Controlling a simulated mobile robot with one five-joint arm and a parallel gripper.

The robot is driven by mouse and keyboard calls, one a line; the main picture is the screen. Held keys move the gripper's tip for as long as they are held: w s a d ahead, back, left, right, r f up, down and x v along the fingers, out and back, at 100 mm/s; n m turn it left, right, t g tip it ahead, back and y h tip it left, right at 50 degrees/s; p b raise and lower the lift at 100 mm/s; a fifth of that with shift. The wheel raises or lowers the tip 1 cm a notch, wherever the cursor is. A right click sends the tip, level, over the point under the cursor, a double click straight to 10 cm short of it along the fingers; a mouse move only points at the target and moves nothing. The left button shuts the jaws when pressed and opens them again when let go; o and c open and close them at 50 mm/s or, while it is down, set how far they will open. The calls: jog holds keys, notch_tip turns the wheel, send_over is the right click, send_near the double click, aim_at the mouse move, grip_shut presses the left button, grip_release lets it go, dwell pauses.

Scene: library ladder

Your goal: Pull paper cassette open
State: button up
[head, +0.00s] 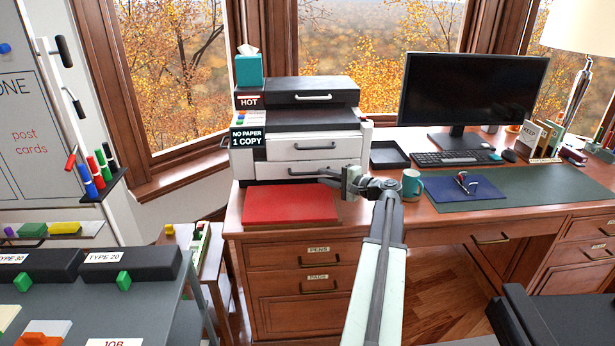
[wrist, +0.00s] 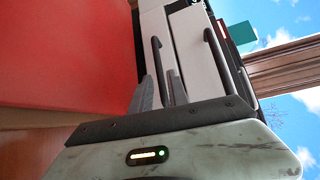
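The printer (head: 348,128) stands on the desk's left part, with two white paper cassettes, one above the other. The upper cassette (head: 340,143) has a dark bar handle and looks shut. The lower cassette (head: 270,169) also has a dark bar handle (wrist: 157,58). My gripper (head: 328,178) is at that lower handle. In the wrist view my gripper (wrist: 160,85) has its two grey fingers apart, one on each side of the lower handle. I cannot tell whether either finger touches it. The upper handle (wrist: 222,55) is clear of the fingers.
A red pad (head: 290,206) lies on the desk just in front of the printer, below my gripper. A teal mug (head: 412,186) stands close to the right of my wrist. A black tray (head: 389,155) and a monitor (head: 470,92) are further right. A tissue box (head: 249,70) sits on top.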

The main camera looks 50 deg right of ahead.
aim_at(313, 174)
jog(key=w, duration=0.4)
jog(key=w+f, duration=0.1)
jog(key=w, duration=0.1)
jog(key=shift+w+a+b, duration=0.1)
jog(key=shift+a+b, duration=0.25)
jog(key=shift+a, duration=0.05)
grip_shut()
dwell(0.9)
